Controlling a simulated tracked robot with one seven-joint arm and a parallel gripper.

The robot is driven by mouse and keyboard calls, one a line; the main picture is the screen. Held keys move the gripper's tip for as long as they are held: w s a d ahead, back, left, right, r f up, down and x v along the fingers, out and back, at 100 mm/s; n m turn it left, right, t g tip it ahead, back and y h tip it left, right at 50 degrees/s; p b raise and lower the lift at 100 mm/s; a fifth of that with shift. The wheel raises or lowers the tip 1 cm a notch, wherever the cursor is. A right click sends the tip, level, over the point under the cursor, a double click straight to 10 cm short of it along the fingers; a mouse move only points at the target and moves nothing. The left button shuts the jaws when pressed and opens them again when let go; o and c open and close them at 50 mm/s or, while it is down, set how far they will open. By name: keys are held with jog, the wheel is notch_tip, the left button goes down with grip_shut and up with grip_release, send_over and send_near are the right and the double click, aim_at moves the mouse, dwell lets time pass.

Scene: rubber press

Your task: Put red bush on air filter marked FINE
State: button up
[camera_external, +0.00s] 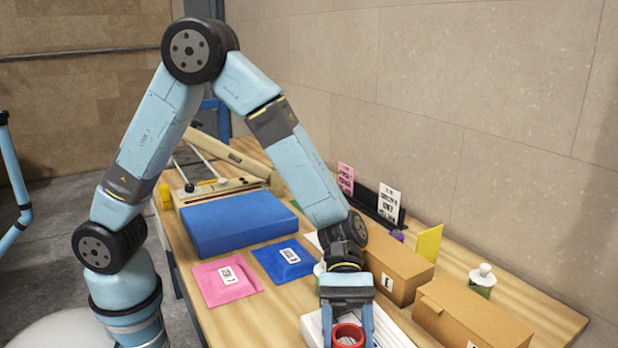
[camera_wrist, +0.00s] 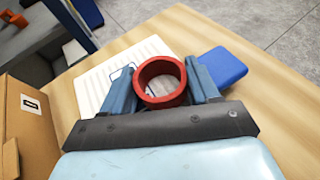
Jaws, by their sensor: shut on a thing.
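The red bush (camera_external: 348,327) is a short open ring. My gripper (camera_external: 347,322) is shut on it, with one finger on each side. In the wrist view the bush (camera_wrist: 163,101) sits upright between the fingertips of my gripper (camera_wrist: 161,83). A white ribbed air filter (camera_external: 311,326) lies on the bench below and around the gripper. In the wrist view the filter (camera_wrist: 95,91) shows behind and left of the bush. A dark-edged label on it is partly hidden by the finger, and its word cannot be read. The gap between bush and filter cannot be judged.
Two cardboard boxes (camera_external: 399,266) (camera_external: 466,314) stand close to the right of the gripper. Behind lie a blue pouch (camera_external: 283,261), a pink pouch (camera_external: 227,281) and a thick blue block (camera_external: 238,222). A blue object (camera_wrist: 222,67) lies beside the filter. Bare wood shows at left front.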

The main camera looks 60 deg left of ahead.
jog(key=o, duration=1)
jog(key=shift+o, duration=0.2)
jog(key=shift+r, duration=0.1)
jog(key=v, duration=1.2)
jog(key=s+a+r+m+t+y, duration=0.4)
jog(key=s+a+r, duration=0.1)
jog(key=a, duration=0.8)
jog(key=s+a+r+m+t+y, duration=0.3)
jog(key=s+a+r+m+t, duration=0.1)
jog(key=a, duration=0.9)
jog(key=s+a+r+m+t+y, duration=0.3)
jog(key=s+a+r, duration=0.3)
jog(key=a, duration=0.7)
jog(key=shift+s+a+m+t+y, duration=0.2)
jog(key=shift+s+m+t+y, duration=0.2)
jog(key=shift+s+t+y, duration=0.35)
jog(key=shift+w, duration=0.1)
